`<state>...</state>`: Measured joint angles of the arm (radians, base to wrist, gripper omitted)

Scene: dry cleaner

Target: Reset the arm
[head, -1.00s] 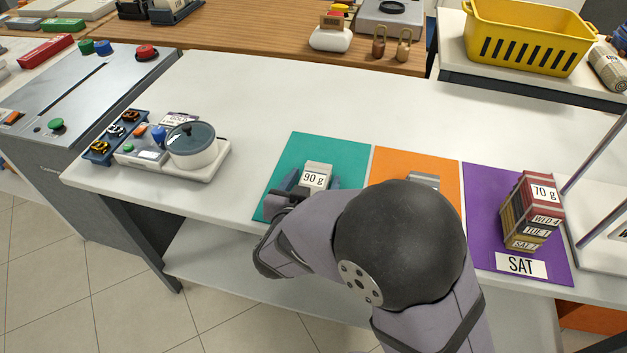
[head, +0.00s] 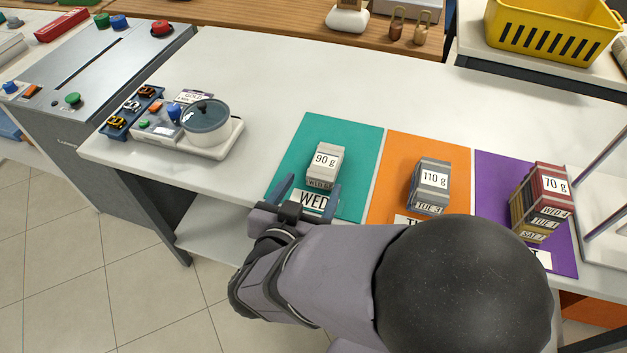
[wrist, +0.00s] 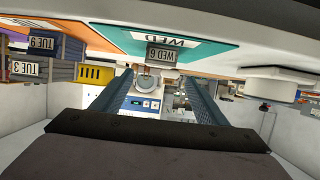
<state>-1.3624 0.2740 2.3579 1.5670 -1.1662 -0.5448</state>
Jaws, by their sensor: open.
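My gripper (head: 306,199) is open and empty in the head view, at the front edge of the teal mat (head: 352,142), just in front of the grey 90 g block (head: 325,165). The block stands on the teal mat behind the WED label (head: 314,201) and is apart from the fingers. In the wrist view, my gripper's two fingers (wrist: 158,90) are spread with nothing between them. A block marked WED 6 (wrist: 161,55) shows beyond them, and the picture of the place is upside down.
A grey 110 g block (head: 430,185) stands on the orange mat (head: 415,150). A stack topped by a 70 g block (head: 548,184) is on the purple mat (head: 490,165). A lidded pot (head: 207,122) is at left. The counter (head: 300,80) behind the mats is clear.

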